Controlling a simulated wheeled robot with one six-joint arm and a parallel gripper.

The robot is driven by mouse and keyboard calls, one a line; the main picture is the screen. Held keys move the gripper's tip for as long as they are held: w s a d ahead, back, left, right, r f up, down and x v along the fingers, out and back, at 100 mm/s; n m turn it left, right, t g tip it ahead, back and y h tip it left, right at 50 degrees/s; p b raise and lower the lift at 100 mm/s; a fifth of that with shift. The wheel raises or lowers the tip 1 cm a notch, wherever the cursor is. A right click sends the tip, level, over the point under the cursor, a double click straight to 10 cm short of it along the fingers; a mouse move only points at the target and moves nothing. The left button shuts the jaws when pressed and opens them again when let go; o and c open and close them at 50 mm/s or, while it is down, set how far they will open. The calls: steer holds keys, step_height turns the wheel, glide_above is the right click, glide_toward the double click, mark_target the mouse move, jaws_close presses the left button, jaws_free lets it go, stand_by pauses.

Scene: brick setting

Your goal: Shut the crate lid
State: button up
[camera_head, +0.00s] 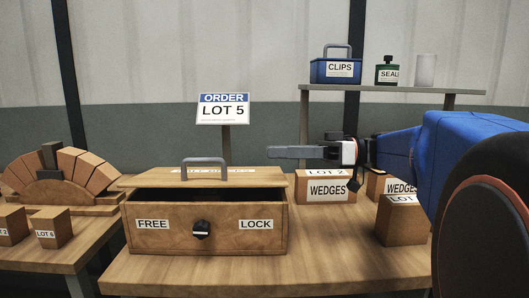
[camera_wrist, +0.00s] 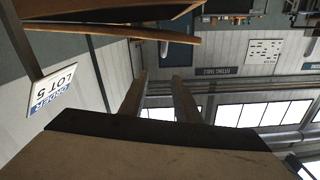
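The wooden crate (camera_head: 170,215) stands on the table, with a FREE label (camera_head: 153,224) at front left and a LOCK label (camera_head: 256,224) at front right. A black knob (camera_head: 201,230) sits between them; its exact setting is hard to read. The crate lid (camera_head: 270,180) has a grey handle (camera_head: 204,162) and lies toward the back, leaving a dark gap along the crate's front. My gripper (camera_head: 285,152) is right of the handle, at about its height in the picture, pointing left and apart from it. Its fingers (camera_wrist: 160,98) are apart in the wrist view, with nothing between them.
WEDGES boxes (camera_head: 327,190) and a LOT box (camera_head: 403,220) stand right of the crate. An order sign (camera_head: 223,109) rises behind it. A shelf (camera_head: 400,91) holds a blue CLIPS box (camera_head: 335,70) and bottles. A brick arch (camera_head: 60,180) stands on the left table.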

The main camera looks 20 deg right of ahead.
steer(key=shift+v, duration=1.2)
steer(key=shift+c, duration=0.3)
